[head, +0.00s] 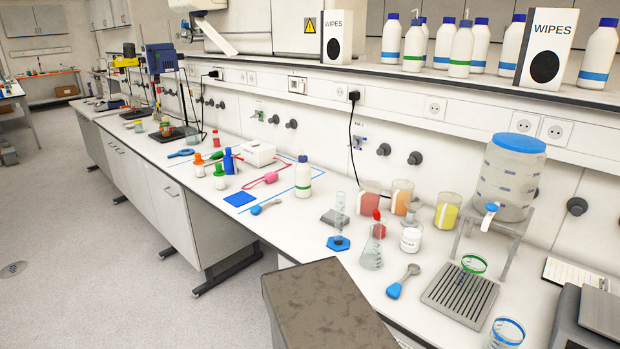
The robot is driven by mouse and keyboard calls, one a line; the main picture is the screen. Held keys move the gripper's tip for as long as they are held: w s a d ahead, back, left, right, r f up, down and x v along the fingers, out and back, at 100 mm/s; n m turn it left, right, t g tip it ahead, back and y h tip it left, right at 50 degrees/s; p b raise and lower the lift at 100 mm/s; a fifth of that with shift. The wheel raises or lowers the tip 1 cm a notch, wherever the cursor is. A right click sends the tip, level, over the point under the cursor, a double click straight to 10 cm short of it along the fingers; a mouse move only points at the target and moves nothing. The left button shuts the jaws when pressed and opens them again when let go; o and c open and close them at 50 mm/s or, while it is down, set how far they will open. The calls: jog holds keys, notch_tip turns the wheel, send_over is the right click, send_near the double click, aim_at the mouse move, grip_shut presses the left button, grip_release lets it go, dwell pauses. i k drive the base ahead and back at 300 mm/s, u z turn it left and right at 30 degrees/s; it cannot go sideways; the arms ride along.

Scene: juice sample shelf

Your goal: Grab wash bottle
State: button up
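Several white bottles stand upright on the upper shelf. Two of them have a green band and a thin top like a spout: one at the left of the row (414,48) and one nearer the middle (461,50). Others have blue caps and blue bands, such as a bottle at the far right (598,58). Another white bottle with a green band (303,178) stands upright on the bench, by the blue outline. I cannot tell for sure which one is the wash bottle. My gripper is not in view.
The bench holds beakers of red (369,198), orange (401,198) and yellow (445,211) contents, a flask (372,252), a drip grate (442,292) and a dispenser tank (507,180). Wipes boxes (336,38) stand on the shelf. The floor (120,270) at left is clear.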

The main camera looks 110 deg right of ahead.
aim_at(302, 170)
jog(key=u, duration=0.1)
jog(key=k, duration=0.9)
jog(key=z, duration=1.65)
jog(key=i, duration=1)
jog(key=k, duration=0.2)
jog(key=z, duration=0.15)
